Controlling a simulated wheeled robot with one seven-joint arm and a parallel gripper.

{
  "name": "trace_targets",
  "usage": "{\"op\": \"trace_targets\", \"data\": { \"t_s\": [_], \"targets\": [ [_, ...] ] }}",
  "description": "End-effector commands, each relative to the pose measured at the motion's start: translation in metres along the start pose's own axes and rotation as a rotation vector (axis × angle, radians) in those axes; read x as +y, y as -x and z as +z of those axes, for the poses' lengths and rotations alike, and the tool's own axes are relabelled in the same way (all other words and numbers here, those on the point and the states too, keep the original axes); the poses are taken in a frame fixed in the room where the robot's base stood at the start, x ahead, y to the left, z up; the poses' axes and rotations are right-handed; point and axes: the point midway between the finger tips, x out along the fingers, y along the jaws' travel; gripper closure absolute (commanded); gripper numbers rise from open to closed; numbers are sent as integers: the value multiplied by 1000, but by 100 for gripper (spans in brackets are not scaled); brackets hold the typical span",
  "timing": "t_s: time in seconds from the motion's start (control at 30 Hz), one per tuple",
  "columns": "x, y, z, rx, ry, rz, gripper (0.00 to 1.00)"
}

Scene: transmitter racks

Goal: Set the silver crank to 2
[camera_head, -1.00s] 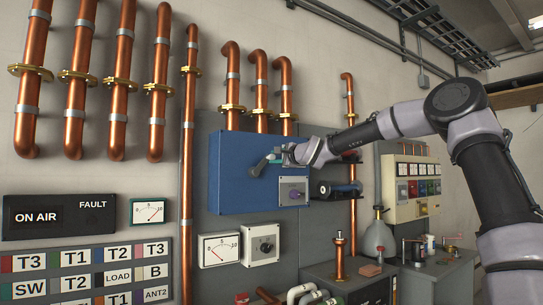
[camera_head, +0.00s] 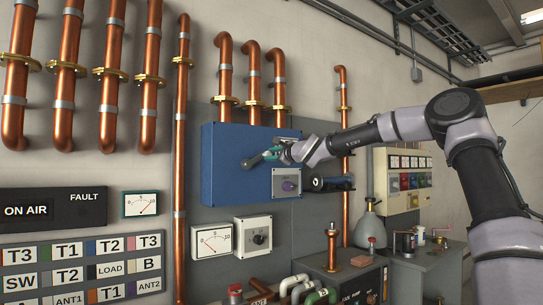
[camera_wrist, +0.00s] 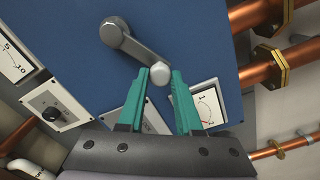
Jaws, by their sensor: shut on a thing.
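The silver crank (camera_head: 252,160) is mounted on the front of the blue cabinet (camera_head: 225,185). In the wrist view, the crank arm (camera_wrist: 132,46) runs from its pivot at upper left down and right to a round pale knob (camera_wrist: 159,73). My gripper (camera_head: 272,153) has teal fingers and is shut on that knob; it also shows in the wrist view (camera_wrist: 160,75). A white dial plate (camera_wrist: 208,106) with the figures 1 and 2 and a red mark is partly hidden by the right finger. I cannot tell the crank's reading.
Copper pipes (camera_head: 252,80) rise above the cabinet. A meter (camera_head: 212,241) and a knob box (camera_head: 253,236) sit below it. Benches with fittings stand at lower right.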

Motion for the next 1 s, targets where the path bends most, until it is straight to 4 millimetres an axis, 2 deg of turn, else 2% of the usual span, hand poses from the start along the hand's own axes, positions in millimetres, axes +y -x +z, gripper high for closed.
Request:
{"op": "trace_targets", "data": {
  "t_s": [0.1, 0.13, 0.2, 0.5, 0.63, 0.77, 1.0],
  "targets": [
    [1, 0, -2, 3, -2, 2, 100],
    [1, 0, -2, 3, -2, 2, 58],
    [1, 0, -2, 3, -1, 2, 36],
    [1, 0, -1, 1, 0, 1, 36],
    [1, 6, -2, 2, 0, 2, 36],
    [0, 22, -3, 4, 2, 0, 36],
    [0, 65, -4, 5, 1, 1, 36]
  ]
}}
